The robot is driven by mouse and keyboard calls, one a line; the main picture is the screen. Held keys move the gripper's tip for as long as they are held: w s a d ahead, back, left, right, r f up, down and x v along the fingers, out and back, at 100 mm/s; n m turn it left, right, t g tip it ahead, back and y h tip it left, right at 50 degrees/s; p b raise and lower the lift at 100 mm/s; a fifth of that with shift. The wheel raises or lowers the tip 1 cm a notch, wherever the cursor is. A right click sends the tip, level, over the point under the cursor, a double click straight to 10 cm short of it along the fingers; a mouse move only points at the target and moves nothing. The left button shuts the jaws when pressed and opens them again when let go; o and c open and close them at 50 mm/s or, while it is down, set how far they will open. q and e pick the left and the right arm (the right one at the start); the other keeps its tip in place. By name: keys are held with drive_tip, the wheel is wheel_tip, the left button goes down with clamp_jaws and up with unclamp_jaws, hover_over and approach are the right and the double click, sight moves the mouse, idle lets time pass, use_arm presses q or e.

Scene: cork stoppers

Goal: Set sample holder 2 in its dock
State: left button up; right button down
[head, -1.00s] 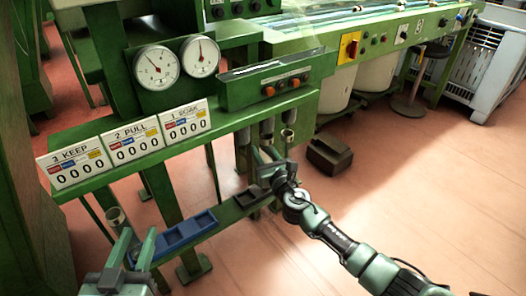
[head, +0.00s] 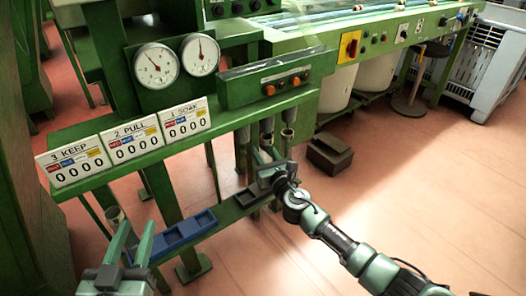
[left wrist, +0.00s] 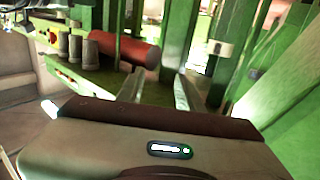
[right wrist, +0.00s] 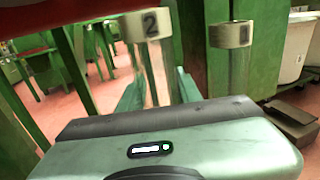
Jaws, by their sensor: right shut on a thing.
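Sample holder 2 shows in the right wrist view as a clear tube with a pale band (right wrist: 151,24) marked 2. My right gripper (right wrist: 155,92) is shut on it, with a finger on each side. In the head view my right gripper (head: 268,162) is under the green panel, at the lower end of the middle hanging tube (head: 266,132). I cannot tell the dock for certain, nor whether the holder's top touches anything above.
A holder marked 1 (right wrist: 231,36) stands right of holder 2. A blue tray (head: 172,240) and a dark tray (head: 252,196) sit on the low green rail. Three counter cards (head: 135,140) stand on the shelf. A red cylinder (left wrist: 132,50) shows in the left wrist view.

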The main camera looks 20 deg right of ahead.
use_arm(q)
drive_tip(key=shift+d+r+t+h+b, duration=0.1)
drive_tip(key=shift+r+t+h+b, duration=0.1)
drive_tip(key=shift+r+t, duration=0.5)
drive_tip(key=shift+d+r+t+h+b, duration=0.1)
drive_tip(key=shift+r+t+h+b, duration=0.15)
drive_tip(key=shift+r, duration=0.85)
use_arm(e)
drive_tip(key=shift+f, duration=0.5)
idle(0.8)
use_arm(q)
drive_tip(key=shift+s+d+r+t+h+b, duration=0.1)
drive_tip(key=shift+s+r+t+h+b, duration=0.15)
drive_tip(key=shift+r+t, duration=0.55)
drive_tip(key=shift+s+d+r+t+h+b, duration=0.1)
drive_tip(key=shift+s+r+t+h, duration=0.2)
drive_tip(key=shift+r, duration=0.75)
use_arm(e)
drive_tip(key=shift+f, duration=0.4)
drive_tip(key=c, duration=0.9)
unclamp_jaws()
use_arm(q)
drive_tip(key=shift+r, duration=0.15)
